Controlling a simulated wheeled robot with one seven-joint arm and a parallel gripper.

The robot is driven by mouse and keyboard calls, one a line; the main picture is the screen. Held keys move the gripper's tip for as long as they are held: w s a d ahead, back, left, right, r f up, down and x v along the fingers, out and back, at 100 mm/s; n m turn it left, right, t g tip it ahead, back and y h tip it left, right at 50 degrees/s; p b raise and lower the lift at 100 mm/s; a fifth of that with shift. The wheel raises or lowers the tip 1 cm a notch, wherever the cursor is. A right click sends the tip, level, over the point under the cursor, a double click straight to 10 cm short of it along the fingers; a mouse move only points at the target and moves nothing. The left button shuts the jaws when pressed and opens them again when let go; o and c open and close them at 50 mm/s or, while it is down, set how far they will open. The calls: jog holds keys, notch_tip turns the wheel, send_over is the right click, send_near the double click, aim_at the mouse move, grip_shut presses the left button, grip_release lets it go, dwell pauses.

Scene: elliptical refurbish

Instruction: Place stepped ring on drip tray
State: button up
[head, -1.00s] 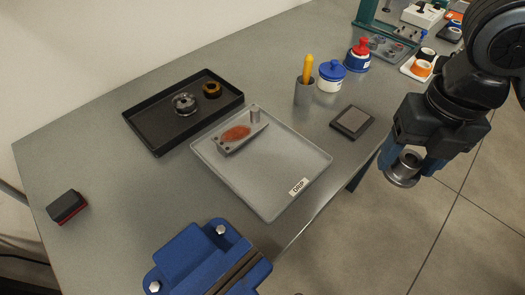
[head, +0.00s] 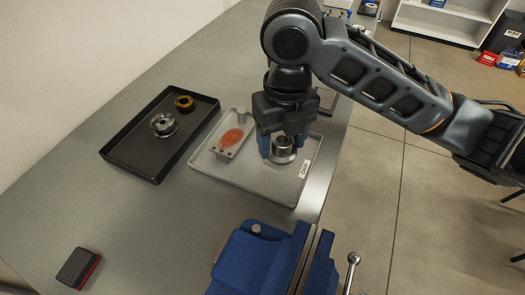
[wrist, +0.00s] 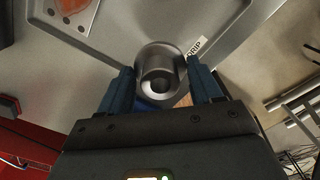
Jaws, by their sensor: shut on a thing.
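The stepped ring (head: 283,149) is a shiny metal part with a wide flange and a narrower collar. My gripper (head: 281,150) is shut on it, with blue fingers on either side. In the wrist view the ring (wrist: 160,72) sits between the two fingers, its bore facing the camera. The drip tray (head: 245,178) is a shallow light-grey tray with a DRIP label. The ring is over the right part of the tray in the head view; I cannot tell whether it touches the tray floor.
A grey block with an orange-red patch (head: 232,138) lies at the tray's left. A black tray (head: 128,150) holds a metal ring part (head: 163,125) and a brass ring (head: 184,102). A blue vise (head: 262,262) stands in front. A black-and-red block (head: 77,267) lies front left.

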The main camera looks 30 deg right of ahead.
aim_at(265, 166)
jog(key=shift+w+a+f, duration=1)
jog(key=shift+w+a, duration=0.05)
jog(key=shift+w, duration=0.1)
jog(key=shift+f, duration=2)
jog(key=shift+f, duration=0.1)
jog(key=shift+f+b, duration=0.15)
jog(key=shift+b, duration=0.25)
jog(key=o, duration=1.4)
jog(key=shift+c, duration=0.2)
notch_tip(265, 166, up, 12)
jog(key=p, duration=0.2)
jog(key=shift+r, duration=0.25)
